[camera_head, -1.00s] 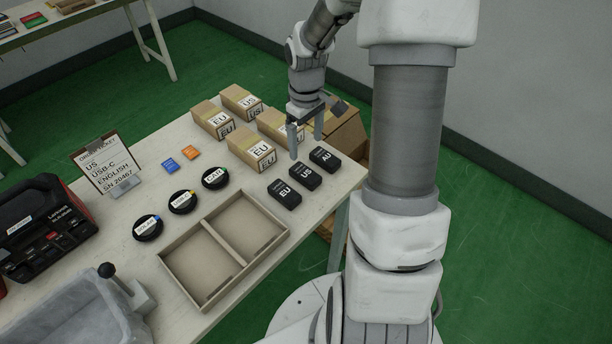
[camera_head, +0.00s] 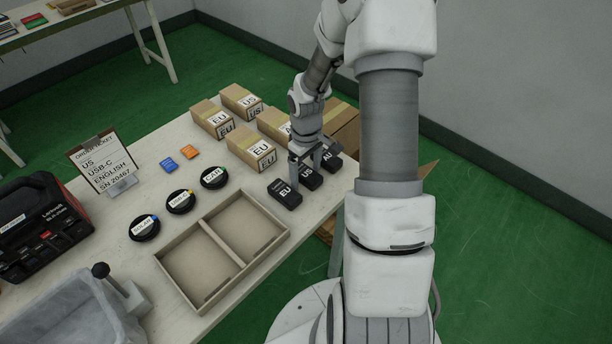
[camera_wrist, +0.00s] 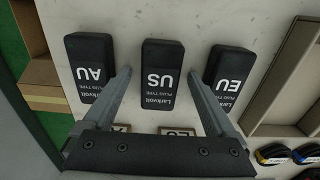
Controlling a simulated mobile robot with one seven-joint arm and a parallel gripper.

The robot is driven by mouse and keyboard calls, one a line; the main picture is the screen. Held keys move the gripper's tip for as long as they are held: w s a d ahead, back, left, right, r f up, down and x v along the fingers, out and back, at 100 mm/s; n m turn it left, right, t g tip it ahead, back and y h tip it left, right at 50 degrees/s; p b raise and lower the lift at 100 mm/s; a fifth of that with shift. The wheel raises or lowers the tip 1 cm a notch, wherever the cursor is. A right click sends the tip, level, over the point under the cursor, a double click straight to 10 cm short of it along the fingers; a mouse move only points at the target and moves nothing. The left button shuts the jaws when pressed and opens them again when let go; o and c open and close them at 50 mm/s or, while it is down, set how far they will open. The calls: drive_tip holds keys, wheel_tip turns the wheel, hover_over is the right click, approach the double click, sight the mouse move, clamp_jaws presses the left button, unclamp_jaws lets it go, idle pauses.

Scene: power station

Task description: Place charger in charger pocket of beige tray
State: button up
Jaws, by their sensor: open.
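Three black chargers stand in a row near the table's right edge: EU (camera_head: 285,193), US (camera_head: 307,179) and AU (camera_head: 330,160). They also show in the wrist view as AU (camera_wrist: 90,68), US (camera_wrist: 162,72) and EU (camera_wrist: 228,76). My gripper (camera_wrist: 163,80) is open, with its fingers to either side of the US charger's line, pointing into the gaps beside it. I cannot tell how far above the table the fingertips are. The beige tray (camera_head: 208,234) has two visible empty pockets and lies left of the chargers. The order ticket (camera_head: 103,165) reads US, USB-C, English.
Several cartons (camera_head: 252,148) stand just behind my gripper. A grey bin (camera_head: 75,310) and a black-red machine (camera_head: 42,225) stand at the left.

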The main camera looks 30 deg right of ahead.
drive_tip(key=shift+r, duration=0.1)
clamp_jaws()
idle(0.3)
